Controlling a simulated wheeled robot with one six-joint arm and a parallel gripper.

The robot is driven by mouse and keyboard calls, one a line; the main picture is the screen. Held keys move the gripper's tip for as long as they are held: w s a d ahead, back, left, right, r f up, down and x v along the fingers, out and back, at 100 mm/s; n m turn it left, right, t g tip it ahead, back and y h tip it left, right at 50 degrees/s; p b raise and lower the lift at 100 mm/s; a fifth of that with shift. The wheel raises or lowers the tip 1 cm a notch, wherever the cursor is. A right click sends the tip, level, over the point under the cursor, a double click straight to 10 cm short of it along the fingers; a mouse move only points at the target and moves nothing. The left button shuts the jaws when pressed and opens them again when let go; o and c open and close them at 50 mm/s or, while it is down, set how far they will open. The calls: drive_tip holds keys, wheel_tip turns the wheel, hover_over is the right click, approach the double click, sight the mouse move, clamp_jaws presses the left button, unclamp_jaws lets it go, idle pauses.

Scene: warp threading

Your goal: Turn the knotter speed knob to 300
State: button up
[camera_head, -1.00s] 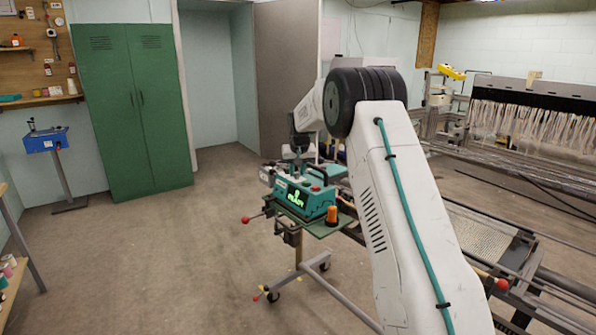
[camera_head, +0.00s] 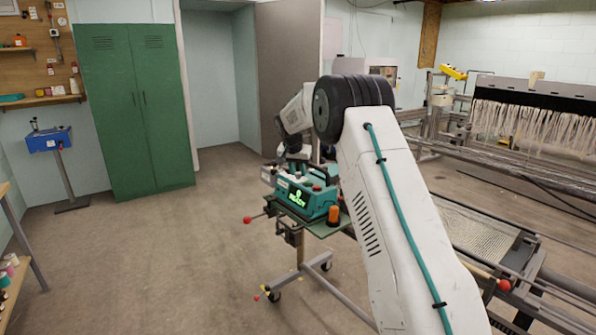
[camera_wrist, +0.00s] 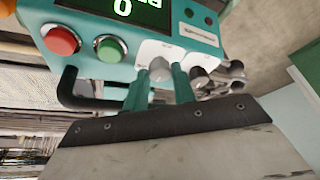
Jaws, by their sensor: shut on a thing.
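The teal knotter machine (camera_head: 300,197) stands on a wheeled stand, and its green display (camera_head: 299,197) reads 0 and READY. In the wrist view the display (camera_wrist: 125,7) is cut off at the top, with the 0 showing. The grey speed knob (camera_wrist: 160,70) sits on a white plate on the teal panel. My gripper (camera_wrist: 160,90) has its two teal fingers on either side of this knob, shut on it. In the head view my gripper (camera_head: 294,168) is above the machine, its fingertips hard to make out. Any scale marks are too small to read.
A red button (camera_wrist: 61,40) and a green button (camera_wrist: 110,48) sit left of the knob. A second grey knob (camera_wrist: 198,76) is close on the right. An orange spool (camera_head: 333,214) stands on the machine's tray. Open floor (camera_head: 170,260) lies to the left.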

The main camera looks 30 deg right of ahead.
drive_tip(key=o, duration=0.7)
drive_tip(key=v, duration=0.7)
drive_tip(key=shift+r, duration=0.35)
drive_tip(key=shift+a, duration=0.15)
